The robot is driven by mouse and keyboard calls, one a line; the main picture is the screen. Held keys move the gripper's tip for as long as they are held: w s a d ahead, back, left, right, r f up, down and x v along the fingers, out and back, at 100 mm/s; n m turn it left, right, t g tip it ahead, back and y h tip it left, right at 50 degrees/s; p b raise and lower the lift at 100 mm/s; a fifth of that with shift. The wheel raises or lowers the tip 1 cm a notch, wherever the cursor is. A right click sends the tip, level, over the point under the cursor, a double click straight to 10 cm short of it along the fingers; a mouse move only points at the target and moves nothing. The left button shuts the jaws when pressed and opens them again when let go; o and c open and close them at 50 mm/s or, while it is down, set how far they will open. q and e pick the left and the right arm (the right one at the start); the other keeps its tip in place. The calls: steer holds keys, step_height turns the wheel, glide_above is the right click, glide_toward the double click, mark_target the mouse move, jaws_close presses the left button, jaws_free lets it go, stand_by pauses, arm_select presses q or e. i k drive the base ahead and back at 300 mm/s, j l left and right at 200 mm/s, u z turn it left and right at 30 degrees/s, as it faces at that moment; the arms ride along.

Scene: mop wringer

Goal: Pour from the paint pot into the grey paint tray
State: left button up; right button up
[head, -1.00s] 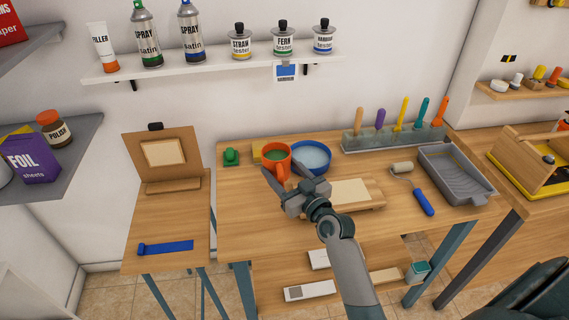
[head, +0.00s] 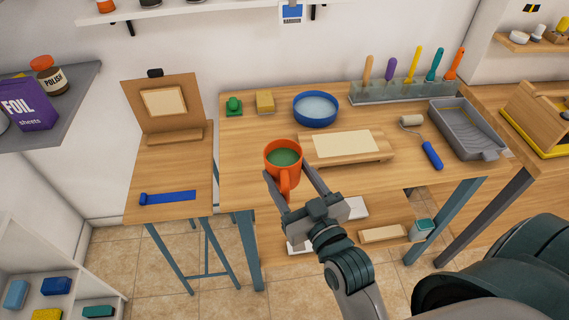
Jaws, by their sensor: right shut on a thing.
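The orange paint pot (head: 283,160) holds green paint and stands upright in my right gripper (head: 290,178). The gripper's fingers are shut on it near its handle. The pot shows over the front part of the workbench, in front of the blue bowl; its exact height is hard to tell. The grey paint tray (head: 466,128) lies on the right end of the bench, well to the right of the pot. My left gripper is not in view.
A board on a wooden stand (head: 345,144) and a paint roller with blue handle (head: 431,153) lie between pot and tray. Behind are a blue bowl (head: 316,109), a sponge (head: 265,101) and a rack of upright coloured-handled tools (head: 402,91). An easel (head: 165,106) stands left.

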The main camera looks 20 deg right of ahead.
mark_target(468, 133)
steer(key=z, duration=1.25)
steer(key=i+j, duration=0.15)
steer(key=i, duration=0.3)
steer(key=i+j, duration=0.15)
steer(key=i, duration=0.35)
